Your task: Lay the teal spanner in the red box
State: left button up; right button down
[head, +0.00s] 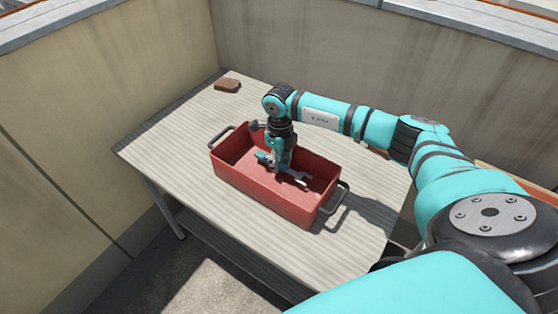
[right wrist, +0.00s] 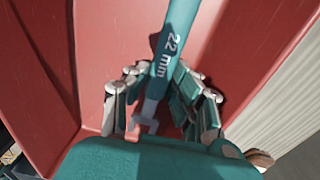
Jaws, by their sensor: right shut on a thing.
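The red box (head: 258,197) stands on the table, open at the top, with a dark handle at each end. My right gripper (head: 281,166) reaches down into the box from above. It is shut on the teal spanner (head: 264,158), whose grey open end shows to the right of the fingers. In the right wrist view the spanner (right wrist: 168,55) carries the mark "22 mm" and passes between the fingers (right wrist: 160,95), with the red box (right wrist: 110,40) around it. I cannot tell whether the spanner touches the box floor. My left gripper is not in view.
The striped table (head: 170,135) has free room left of the box and in front of it. A brown block (head: 228,85) lies at its back left. A brown thing (head: 376,151) is partly hidden behind my right arm. Walls stand behind and to the left.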

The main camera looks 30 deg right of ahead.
jog(key=c, duration=1.4)
grip_release()
jog(key=shift+f, duration=0.1)
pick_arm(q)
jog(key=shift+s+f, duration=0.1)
pick_arm(e)
jog(key=shift+r+p, duration=0.3)
jog(key=shift+r, duration=0.05)
jog(key=shift+r+p, duration=0.45)
jog(key=shift+r, duration=0.1)
pick_arm(q)
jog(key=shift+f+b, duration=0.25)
jog(key=shift+b, duration=0.75)
pick_arm(e)
notch_tip(320, 180, up, 11)
jog(key=shift+r, duration=0.2)
jog(key=shift+w+d, duration=0.1)
